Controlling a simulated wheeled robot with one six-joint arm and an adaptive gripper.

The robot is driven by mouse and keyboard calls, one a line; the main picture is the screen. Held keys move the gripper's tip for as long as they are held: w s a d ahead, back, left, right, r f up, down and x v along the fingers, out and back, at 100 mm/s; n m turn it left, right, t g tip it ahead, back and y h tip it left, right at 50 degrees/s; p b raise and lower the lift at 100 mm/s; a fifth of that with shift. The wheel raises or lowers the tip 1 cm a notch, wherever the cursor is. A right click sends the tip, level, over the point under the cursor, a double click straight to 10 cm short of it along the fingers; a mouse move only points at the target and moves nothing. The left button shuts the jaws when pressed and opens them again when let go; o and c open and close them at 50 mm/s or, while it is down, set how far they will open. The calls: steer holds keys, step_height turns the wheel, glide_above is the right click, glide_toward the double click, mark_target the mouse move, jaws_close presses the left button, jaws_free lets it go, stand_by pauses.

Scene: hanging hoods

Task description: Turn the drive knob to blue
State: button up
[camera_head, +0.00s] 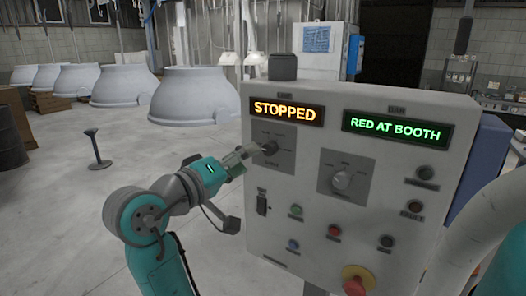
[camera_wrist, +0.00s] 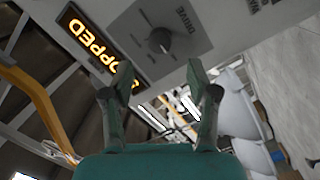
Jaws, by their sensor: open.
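The drive knob (camera_head: 270,147) is a dark knob on a grey plate at the upper left of the control panel, below the orange "STOPPED" display (camera_head: 284,111). In the wrist view the knob (camera_wrist: 160,40) shows beside the word "DRIVE", and the display shows at the upper left. My gripper (camera_head: 250,150) is at the left side of this plate, close to the knob. In the wrist view my gripper (camera_wrist: 158,76) is open, its fingers apart and nothing between them; the knob appears beyond the fingertips. The plate's small position marks are not readable.
Large white hoods (camera_head: 195,95) hang behind at left. Floor left of the panel is mostly clear.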

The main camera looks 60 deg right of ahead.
mark_target(266, 149)
steer(key=d, duration=0.4)
steer(key=s+d, duration=0.1)
steer(key=d, duration=0.1)
steer(key=shift+d, duration=0.35)
steer(key=shift+c, duration=0.3)
jaws_close()
